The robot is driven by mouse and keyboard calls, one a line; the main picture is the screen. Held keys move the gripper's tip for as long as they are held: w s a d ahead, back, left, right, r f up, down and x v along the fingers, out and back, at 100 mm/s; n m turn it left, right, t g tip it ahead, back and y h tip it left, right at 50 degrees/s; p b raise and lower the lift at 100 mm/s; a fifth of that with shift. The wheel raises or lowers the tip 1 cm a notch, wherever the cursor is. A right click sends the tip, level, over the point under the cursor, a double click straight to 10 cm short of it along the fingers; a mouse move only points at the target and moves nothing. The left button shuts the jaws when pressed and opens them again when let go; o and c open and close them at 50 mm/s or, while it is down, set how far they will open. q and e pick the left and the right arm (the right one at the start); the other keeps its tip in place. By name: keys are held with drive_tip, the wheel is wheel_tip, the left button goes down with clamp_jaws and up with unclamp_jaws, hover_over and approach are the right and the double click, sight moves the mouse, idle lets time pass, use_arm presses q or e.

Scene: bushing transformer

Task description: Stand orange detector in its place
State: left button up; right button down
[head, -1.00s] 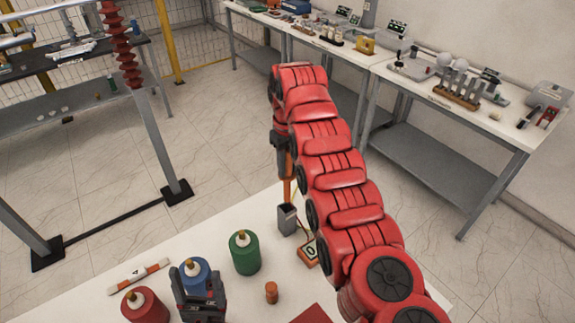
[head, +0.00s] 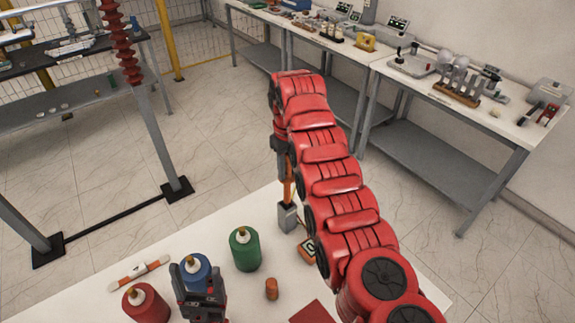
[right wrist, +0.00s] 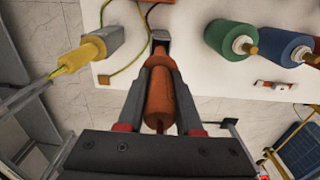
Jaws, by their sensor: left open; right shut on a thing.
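The orange detector (head: 287,191) is upright in my right gripper (head: 284,160), directly over a grey holder (head: 287,217) on the white table. The right wrist view shows the gripper (right wrist: 160,120) shut around the orange body (right wrist: 160,95). The detector's far end meets the dark mouth of the holder (right wrist: 160,37); I cannot tell how deep it sits. My left gripper (head: 202,292) is open and empty in front of the blue bottle.
Red (head: 146,304), blue (head: 196,271) and green (head: 245,249) bottles and a small orange cylinder (head: 272,289) stand on the white table (head: 110,275). A yellow tool (right wrist: 80,57) in another grey holder (right wrist: 122,40) is beside the detector. Cables run nearby.

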hover_over(288, 202)
drive_tip(key=shift+w+a+f+p, duration=0.1)
drive_tip(key=shift+w+f+p, duration=0.15)
drive_tip(key=shift+f, duration=1.05)
drive_tip(key=shift+w+f+p, duration=0.2)
drive_tip(key=shift+f, duration=2.4)
drive_tip(key=shift+f+b, duration=0.7)
drive_tip(key=shift+f, duration=0.6)
drive_tip(key=shift+f+b, duration=0.5)
drive_tip(key=shift+f, duration=0.1)
drive_tip(key=c, duration=0.5)
unclamp_jaws()
